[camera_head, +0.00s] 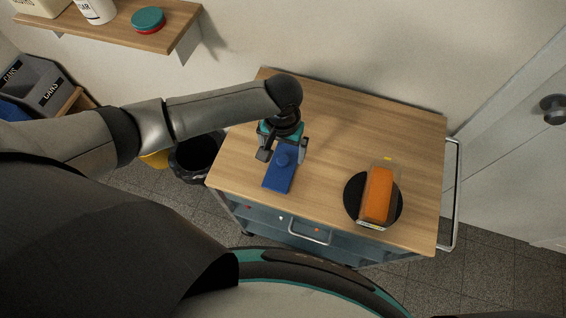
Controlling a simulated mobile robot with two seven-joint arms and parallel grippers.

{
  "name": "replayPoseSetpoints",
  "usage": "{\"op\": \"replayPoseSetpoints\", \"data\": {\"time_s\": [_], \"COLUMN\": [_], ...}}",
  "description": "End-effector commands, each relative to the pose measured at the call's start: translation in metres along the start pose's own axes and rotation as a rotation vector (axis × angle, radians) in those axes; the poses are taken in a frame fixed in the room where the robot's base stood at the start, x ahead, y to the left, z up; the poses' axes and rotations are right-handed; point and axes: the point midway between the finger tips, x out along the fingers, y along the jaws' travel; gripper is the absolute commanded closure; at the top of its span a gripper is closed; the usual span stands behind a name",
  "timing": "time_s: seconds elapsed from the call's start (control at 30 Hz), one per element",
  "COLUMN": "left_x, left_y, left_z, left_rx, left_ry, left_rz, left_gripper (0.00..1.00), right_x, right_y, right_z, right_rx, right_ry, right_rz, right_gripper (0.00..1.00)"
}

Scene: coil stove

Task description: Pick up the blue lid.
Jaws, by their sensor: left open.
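The blue lid (279,178) is a flat blue rectangle with a round knob on top. It lies on the wooden top of the cart (330,130), left of the middle and near the front edge. My left gripper (284,155) is over the lid, pointing down, with its two fingers apart on either side of the knob. I cannot tell whether the fingers touch the lid. The gripper hides the far end of the lid. My right gripper is not in view.
A black round plate (353,199) at the cart's front right bears an orange block (377,193) in a clear container. A wall shelf (120,22) is at upper left. A black bin (196,158) stands left of the cart. The cart top's back and middle are clear.

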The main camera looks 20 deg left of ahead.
Motion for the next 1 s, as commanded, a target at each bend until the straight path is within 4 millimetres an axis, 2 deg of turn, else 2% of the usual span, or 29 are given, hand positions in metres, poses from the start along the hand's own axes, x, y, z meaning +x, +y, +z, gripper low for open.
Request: {"op": "replayPoseSetpoints", "data": {"time_s": [0.3,0.63,1.0], "left_x": [0.044,0.049,0.049], "left_y": [0.002,0.002,0.002], "left_z": [0.003,0.003,0.003], "left_rx": [0.001,0.002,0.001], "left_ry": [-0.001,0.000,0.000], "left_rz": [-0.002,-0.001,-0.001], "left_gripper": [0.00,0.00,0.42], "right_x": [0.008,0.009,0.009], "right_y": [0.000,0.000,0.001], "right_z": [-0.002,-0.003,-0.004], "right_rx": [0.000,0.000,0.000], "right_ry": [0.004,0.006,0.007], "right_rz": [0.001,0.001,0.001], "right_gripper": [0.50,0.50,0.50]}}
